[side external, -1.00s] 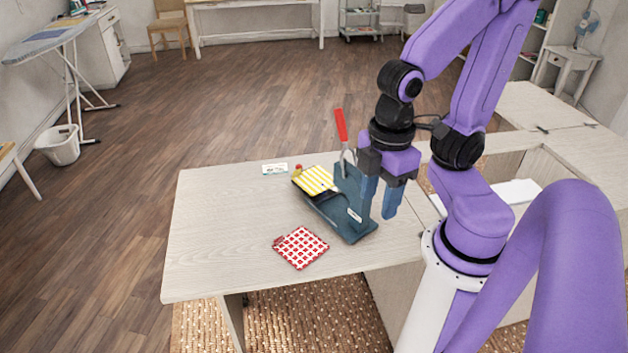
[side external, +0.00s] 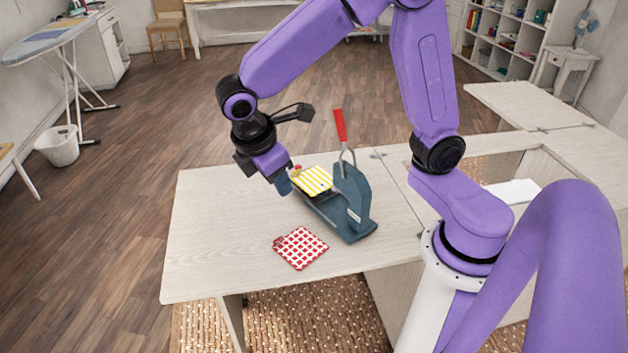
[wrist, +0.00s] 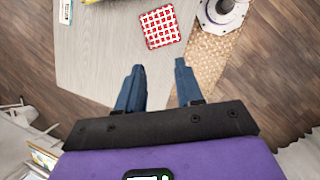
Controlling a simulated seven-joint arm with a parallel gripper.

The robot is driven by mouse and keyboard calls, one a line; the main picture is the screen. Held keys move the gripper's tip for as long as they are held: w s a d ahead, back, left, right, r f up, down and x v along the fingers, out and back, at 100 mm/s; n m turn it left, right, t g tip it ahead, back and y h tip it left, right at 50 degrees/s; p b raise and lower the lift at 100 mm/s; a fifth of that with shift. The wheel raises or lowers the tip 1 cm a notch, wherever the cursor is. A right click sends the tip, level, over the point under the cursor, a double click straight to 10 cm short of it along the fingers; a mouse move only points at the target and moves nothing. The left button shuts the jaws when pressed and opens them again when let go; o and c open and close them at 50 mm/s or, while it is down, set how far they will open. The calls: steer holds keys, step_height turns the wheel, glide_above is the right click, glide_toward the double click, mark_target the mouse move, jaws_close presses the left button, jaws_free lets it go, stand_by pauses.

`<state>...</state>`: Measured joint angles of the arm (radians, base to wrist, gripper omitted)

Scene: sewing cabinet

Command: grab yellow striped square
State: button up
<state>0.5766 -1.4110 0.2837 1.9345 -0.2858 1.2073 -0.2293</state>
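The yellow and white striped square (side external: 313,180) lies on the dark blue-green press (side external: 350,225) on the table. In the wrist view, a yellow sliver (wrist: 92,2) at the top edge may be part of it. My gripper (side external: 285,186) is just left of the striped square in the side view, low near the press's left end. I cannot tell whether it touches the press. In the wrist view my gripper (wrist: 158,72) has its blue fingers well apart, with nothing between them.
A red and white checked square (side external: 300,248) lies on the table (side external: 215,240) in front of the press. The press has a raised red handle (side external: 340,126). A small card (wrist: 66,12) shows in the wrist view. The table's left part is clear.

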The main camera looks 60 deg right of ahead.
steer(key=w+d+f+g+h, duration=0.1)
steer(key=w+f+h, duration=0.15)
steer(key=w, duration=0.45)
steer(key=w+d+f+h, duration=0.1)
steer(key=w+f+h, duration=0.15)
steer(key=w, duration=0.55)
steer(key=g+h, duration=0.3)
steer(key=g, duration=0.1)
glide_toward(294, 172)
steer(key=x, duration=0.9)
steer(key=shift+w, duration=0.1)
jaws_close()
